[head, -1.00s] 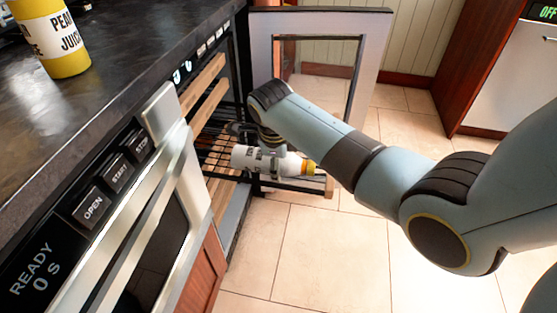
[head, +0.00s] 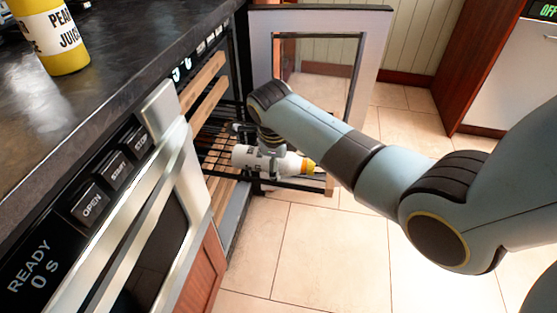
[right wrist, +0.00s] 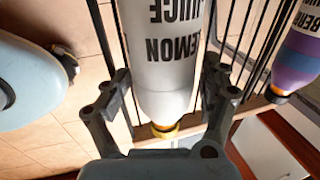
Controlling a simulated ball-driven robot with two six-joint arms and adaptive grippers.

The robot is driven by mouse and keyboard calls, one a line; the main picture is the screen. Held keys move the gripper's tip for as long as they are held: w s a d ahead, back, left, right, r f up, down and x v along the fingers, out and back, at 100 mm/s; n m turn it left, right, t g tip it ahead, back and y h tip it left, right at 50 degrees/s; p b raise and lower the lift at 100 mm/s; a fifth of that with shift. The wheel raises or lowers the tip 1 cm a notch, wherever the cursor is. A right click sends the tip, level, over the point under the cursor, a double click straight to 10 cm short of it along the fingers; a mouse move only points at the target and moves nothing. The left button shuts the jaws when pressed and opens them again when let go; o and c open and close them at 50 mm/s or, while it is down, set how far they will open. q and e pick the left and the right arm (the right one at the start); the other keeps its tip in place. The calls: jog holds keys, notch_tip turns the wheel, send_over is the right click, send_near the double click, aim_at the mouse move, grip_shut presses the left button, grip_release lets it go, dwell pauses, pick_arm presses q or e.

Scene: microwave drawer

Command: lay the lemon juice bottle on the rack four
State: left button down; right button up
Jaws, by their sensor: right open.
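The lemon juice bottle (head: 293,163) is white with a yellow cap and lies on its side on a wire rack (head: 222,151) in the pull-out unit. Its cap points right in the head view. In the right wrist view the bottle (right wrist: 166,60) shows its upside-down "LEMON JUICE" label above the rack bars. My right gripper (right wrist: 165,88) is open, with one finger on each side of the bottle. It also shows from above in the head view (head: 264,146), at the bottle's middle. My left gripper is out of view. Which rack number this is cannot be read.
A purple and blue bottle (right wrist: 302,45) lies beside it in the right wrist view. A pear juice bottle (head: 52,38) stands on the dark counter (head: 75,110). An open framed door (head: 375,55) stands behind my arm. The tiled floor (head: 320,240) is clear.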

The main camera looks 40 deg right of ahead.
jog(key=v, duration=1.2)
jog(key=shift+d, duration=0.1)
